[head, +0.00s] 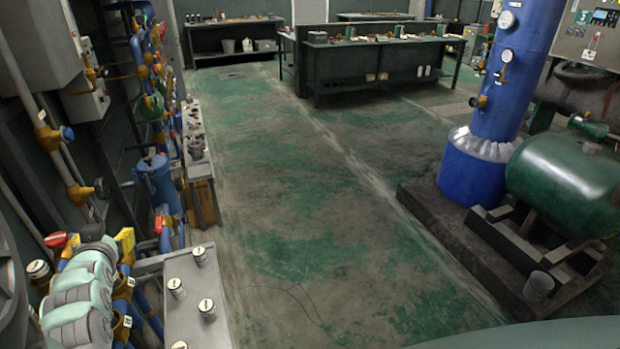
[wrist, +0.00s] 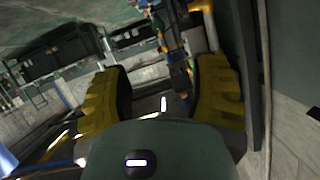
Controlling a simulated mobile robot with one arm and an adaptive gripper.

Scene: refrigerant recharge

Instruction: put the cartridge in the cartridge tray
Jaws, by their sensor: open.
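Several small white cylinders with light round tops, which look like cartridges, stand upright on a grey metal surface (head: 185,262) at the lower left of the head view. One cylinder (head: 199,254) is at its far edge, another (head: 176,288) in the middle and another (head: 207,309) nearer me. I cannot tell which is the task's cartridge, or whether this surface is the cartridge tray.
Pipes with blue and yellow fittings (head: 150,60) line the left wall. A blue column (head: 505,90) and a green tank (head: 570,185) stand on a dark plinth at the right. Dark workbenches (head: 370,65) are at the back. The floor (head: 290,200) between is clear.

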